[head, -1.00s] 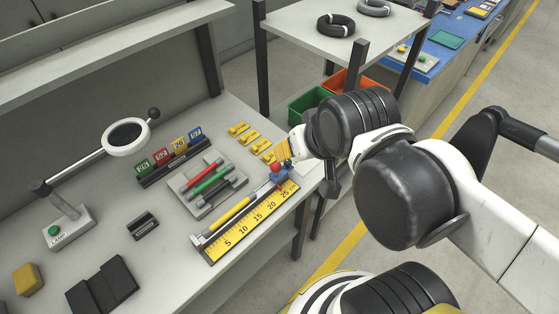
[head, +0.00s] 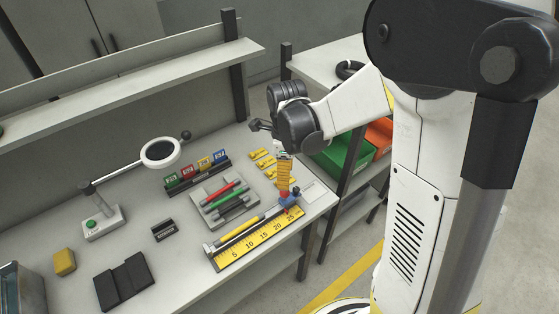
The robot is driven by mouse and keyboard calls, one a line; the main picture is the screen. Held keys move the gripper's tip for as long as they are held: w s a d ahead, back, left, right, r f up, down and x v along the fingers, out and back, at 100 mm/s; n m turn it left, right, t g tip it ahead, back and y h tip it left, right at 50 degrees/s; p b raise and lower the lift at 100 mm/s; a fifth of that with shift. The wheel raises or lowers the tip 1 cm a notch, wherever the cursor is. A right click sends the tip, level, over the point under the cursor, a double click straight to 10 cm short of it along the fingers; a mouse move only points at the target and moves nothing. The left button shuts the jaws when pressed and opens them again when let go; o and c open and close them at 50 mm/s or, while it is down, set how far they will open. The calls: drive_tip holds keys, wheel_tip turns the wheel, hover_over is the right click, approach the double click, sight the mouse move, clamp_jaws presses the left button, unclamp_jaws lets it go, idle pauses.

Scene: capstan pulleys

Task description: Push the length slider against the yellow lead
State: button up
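The yellow lead (head: 240,232) lies along the back of the yellow length ruler (head: 262,240), its near end by the low numbers. The length slider (head: 291,200) is a blue block with a red knob at the ruler's far right end, near 25. A thin grey stretch shows between the lead's yellow part and the slider; I cannot tell whether slider and lead touch. My gripper (head: 284,188) points down from above, its yellow fingers right at the red knob. The fingers are too small to tell whether they are open or shut on it.
A grey tray (head: 206,194) with red, green and black leads lies behind the ruler. Yellow pieces (head: 262,160) lie at the back right. A magnifier lamp (head: 160,152), a small black block (head: 164,231) and a black mat (head: 107,293) are left. Bench surface in front of the mat is clear.

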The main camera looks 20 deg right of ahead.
sight(284, 194)
wheel_tip(284, 194, down, 9)
drive_tip(key=b, duration=0.7)
drive_tip(key=shift+f, duration=0.2)
drive_tip(key=shift+r, duration=0.1)
clamp_jaws()
idle(0.4)
drive_tip(key=shift+a, duration=0.1)
